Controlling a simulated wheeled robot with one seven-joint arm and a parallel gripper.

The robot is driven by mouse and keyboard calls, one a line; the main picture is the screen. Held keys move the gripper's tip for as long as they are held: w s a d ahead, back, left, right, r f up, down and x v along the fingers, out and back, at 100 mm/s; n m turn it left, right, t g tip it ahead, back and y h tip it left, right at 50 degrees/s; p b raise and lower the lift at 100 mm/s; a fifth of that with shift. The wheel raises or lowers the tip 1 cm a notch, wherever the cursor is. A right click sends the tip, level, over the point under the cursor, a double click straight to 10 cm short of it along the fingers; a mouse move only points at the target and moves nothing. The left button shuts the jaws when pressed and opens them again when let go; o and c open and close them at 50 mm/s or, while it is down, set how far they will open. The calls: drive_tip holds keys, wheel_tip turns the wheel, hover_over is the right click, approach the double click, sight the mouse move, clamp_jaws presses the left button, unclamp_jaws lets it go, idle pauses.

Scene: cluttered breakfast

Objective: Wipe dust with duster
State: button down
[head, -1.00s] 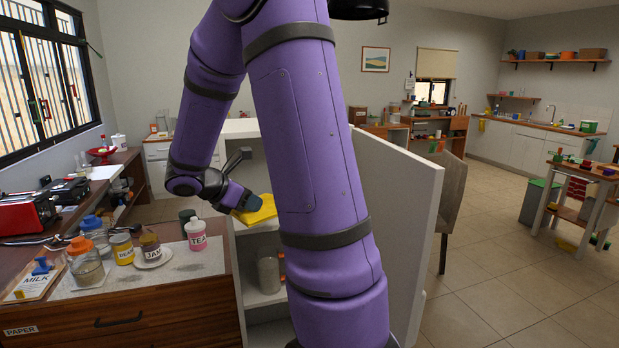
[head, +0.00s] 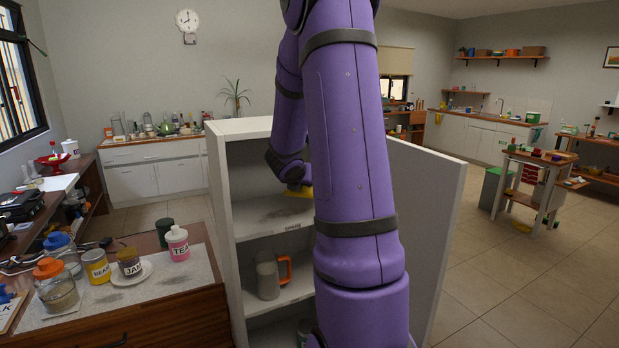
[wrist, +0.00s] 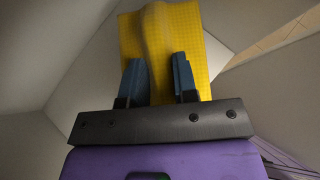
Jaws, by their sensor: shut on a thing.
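The yellow duster (wrist: 188,30) is a flat yellow cloth between the two blue fingers of my gripper (wrist: 158,75), which is shut on it. In the head view a small part of the duster (head: 302,192) shows at the upper compartment of the white shelf unit (head: 222,190). My arm hides most of the duster and gripper there. A dark dust patch (head: 268,210) lies on the board of that compartment, left of the duster. Whether the duster touches the board cannot be told.
A jug with an orange handle (head: 268,278) stands in the compartment below. A white panel (head: 432,205) stands right of my arm.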

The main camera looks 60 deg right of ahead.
sight(266, 222)
drive_tip(key=shift+s+d+r+n, duration=0.2)
drive_tip(key=shift+d+r+n, duration=0.1)
drive_tip(key=shift+d+r, duration=0.1)
drive_tip(key=shift+f, duration=2.9)
drive_tip(key=shift+f, duration=1.05)
drive_tip(key=shift+a, duration=0.15)
drive_tip(key=shift+w+a+r, duration=0.1)
drive_tip(key=shift+w+a, duration=0.3)
drive_tip(key=shift+a, duration=0.3)
drive_tip(key=shift+w+a+r, duration=0.1)
drive_tip(key=shift+w+a, duration=0.3)
drive_tip(key=shift+a, duration=0.25)
drive_tip(key=shift+w+a+f, duration=0.1)
drive_tip(key=shift+w+a, duration=0.7)
drive_tip(key=shift+a, duration=0.65)
drive_tip(key=shift+w+a+f, duration=0.1)
drive_tip(key=shift+w+a, duration=0.65)
drive_tip(key=shift+a, duration=0.65)
drive_tip(key=shift+w+a+f, duration=0.1)
drive_tip(key=shift+w+a, duration=0.7)
drive_tip(key=shift+a, duration=0.65)
